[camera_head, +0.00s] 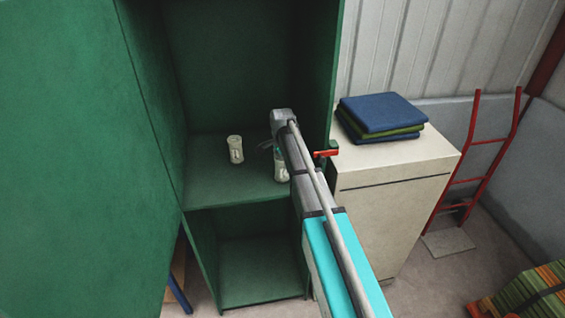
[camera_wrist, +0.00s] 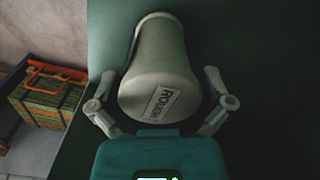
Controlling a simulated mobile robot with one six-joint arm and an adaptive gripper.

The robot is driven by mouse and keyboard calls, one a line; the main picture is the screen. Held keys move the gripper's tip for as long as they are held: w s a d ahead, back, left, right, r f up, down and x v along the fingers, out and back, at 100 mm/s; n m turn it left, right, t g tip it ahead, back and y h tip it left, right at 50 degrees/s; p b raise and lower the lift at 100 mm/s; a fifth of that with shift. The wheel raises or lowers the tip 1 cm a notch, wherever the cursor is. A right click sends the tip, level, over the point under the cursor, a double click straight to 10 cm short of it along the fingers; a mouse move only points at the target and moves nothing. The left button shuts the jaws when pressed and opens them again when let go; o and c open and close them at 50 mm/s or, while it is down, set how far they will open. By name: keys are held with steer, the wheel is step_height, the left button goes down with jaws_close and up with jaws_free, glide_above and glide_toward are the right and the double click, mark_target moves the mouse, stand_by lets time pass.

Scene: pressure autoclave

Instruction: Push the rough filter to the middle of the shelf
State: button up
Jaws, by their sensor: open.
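The rough filter (camera_wrist: 160,52) is a pale, waisted cylinder with a "ROUGH" label on it in the wrist view. My gripper (camera_wrist: 156,76) is open, with one finger on each side of the filter's near end; I cannot tell whether they touch it. In the head view, two pale filters stand on the shelf (camera_head: 215,190) of a green cabinet. One filter (camera_head: 236,150) is left of my arm. The other (camera_head: 281,169) is partly hidden by my arm and appears to be the rough one. My gripper is mostly hidden there.
The cabinet's open green door (camera_head: 70,150) fills the left. A pale cupboard (camera_head: 390,200) with folded cloths (camera_head: 382,113) stands right of the cabinet. A red ladder-like frame (camera_head: 480,160) and a striped crate (camera_head: 540,295) are farther right. The shelf's left front is clear.

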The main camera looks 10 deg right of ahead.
steer(key=c, duration=1)
steer(key=shift+c, duration=0.2)
steer(key=shift+w, duration=0.1)
